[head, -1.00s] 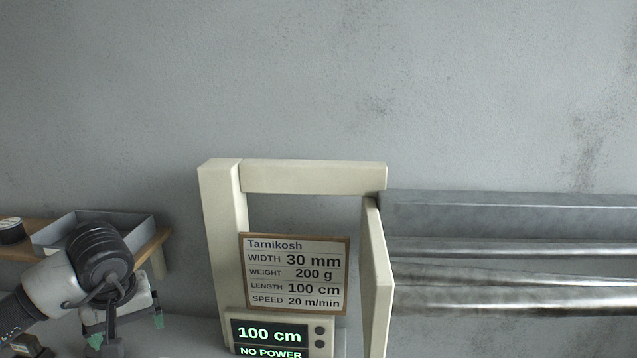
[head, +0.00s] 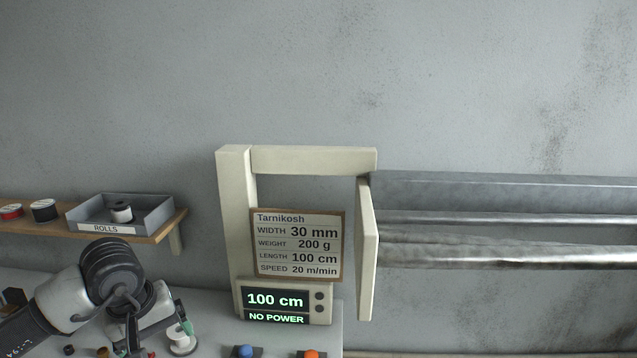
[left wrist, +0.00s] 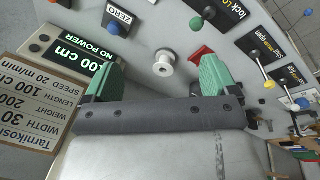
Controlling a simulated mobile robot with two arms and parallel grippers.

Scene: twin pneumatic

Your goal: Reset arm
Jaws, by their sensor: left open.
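My left arm comes in from the left in the head view. Its left gripper (head: 155,340) hangs low over the bench, with green fingertips. In the left wrist view the two green fingers of the left gripper (left wrist: 160,80) stand wide apart with nothing between them. My right gripper is in neither view.
A cream machine frame (head: 234,200) carries a spec sign (head: 298,245) and a display (head: 276,307) reading 100 cm, NO POWER. Blue (head: 244,351) and orange (head: 311,354) knobs are on the bench. A wooden shelf (head: 165,228) holds a ROLLS tray (head: 155,220). Metal bars (head: 500,220) run right.

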